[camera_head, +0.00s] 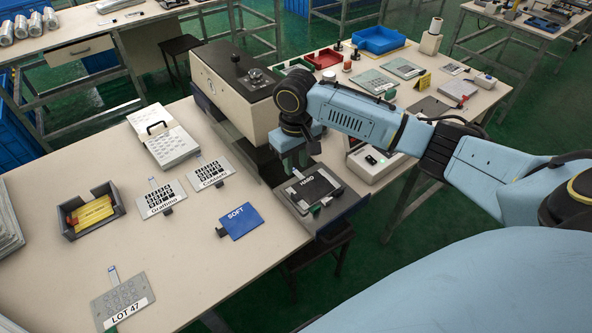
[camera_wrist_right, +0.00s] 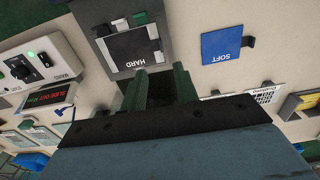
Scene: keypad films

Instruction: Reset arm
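My right gripper (camera_head: 297,163) hangs from the blue arm just behind the black HARD plate (camera_head: 318,188) in the head view. In the right wrist view its two dark green fingers (camera_wrist_right: 160,84) stand apart with nothing between them. The HARD plate (camera_wrist_right: 132,47) lies flat on a grey fixture at the table edge, with a black block and a green tab at its side. Whether the fingertips touch the fixture cannot be told. My left gripper is not in view.
A beige press-like machine (camera_head: 235,85) stands close behind the gripper. A blue SOFT plate (camera_head: 240,221), two keypad films (camera_head: 160,198), a LOT 47 film (camera_head: 122,299) and a grey bin (camera_head: 92,211) lie left. A control box (camera_head: 374,163) stands right. The front table middle is clear.

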